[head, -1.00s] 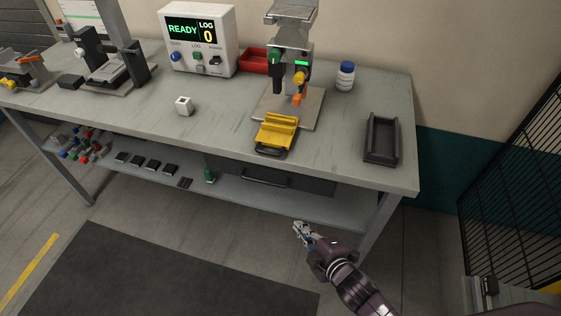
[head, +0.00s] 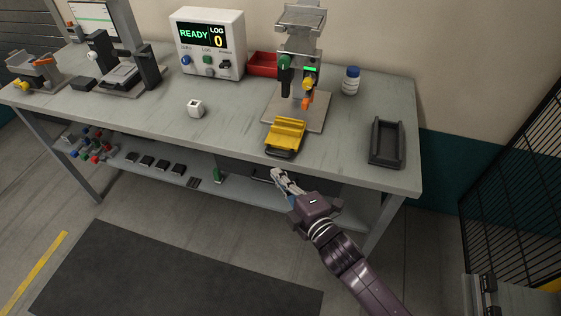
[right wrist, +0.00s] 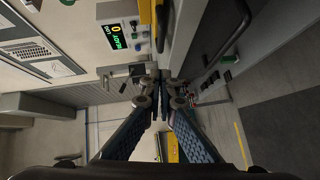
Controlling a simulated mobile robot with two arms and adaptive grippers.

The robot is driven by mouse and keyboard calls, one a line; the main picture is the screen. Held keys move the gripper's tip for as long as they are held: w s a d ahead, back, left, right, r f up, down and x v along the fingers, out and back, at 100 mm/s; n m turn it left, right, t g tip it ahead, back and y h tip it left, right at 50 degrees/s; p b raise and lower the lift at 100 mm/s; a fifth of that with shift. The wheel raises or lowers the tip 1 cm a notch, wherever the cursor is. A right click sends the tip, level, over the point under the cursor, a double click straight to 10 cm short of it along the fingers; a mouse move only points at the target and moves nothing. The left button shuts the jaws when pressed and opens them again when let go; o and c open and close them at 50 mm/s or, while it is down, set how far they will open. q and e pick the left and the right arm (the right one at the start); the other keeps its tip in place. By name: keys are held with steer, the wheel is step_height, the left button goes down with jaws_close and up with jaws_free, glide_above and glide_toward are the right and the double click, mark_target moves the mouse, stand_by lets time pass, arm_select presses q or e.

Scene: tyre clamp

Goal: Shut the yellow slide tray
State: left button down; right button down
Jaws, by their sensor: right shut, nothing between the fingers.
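The yellow slide tray (head: 287,132) sticks out toward the table's front edge from the base plate (head: 312,113) of the clamp press (head: 298,62). A dark handle (head: 281,153) is at its front end. My right gripper (head: 276,172) is shut and empty, just in front of and below the table edge, close to the handle but apart from it. In the right wrist view the fingertips (right wrist: 163,78) meet, and a yellow part (right wrist: 172,145) shows at the bottom edge. My left gripper is not in view.
A white cube (head: 196,108) and the READY box (head: 208,43) stand to the left. A red bin (head: 262,64) is behind.

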mark_target(274, 155)
steer(key=shift+w+d+f+p, duration=0.1)
steer(key=shift+w+f+p, duration=0.1)
steer(key=shift+w, duration=0.65)
steer(key=shift+w+d+f+p, duration=0.1)
steer(key=shift+w+f+p, duration=0.05)
steer(key=shift+w, duration=0.75)
steer(key=shift+w+d+f+p, duration=0.1)
steer(key=shift+w+f+p, duration=0.1)
steer(key=shift+w, duration=0.65)
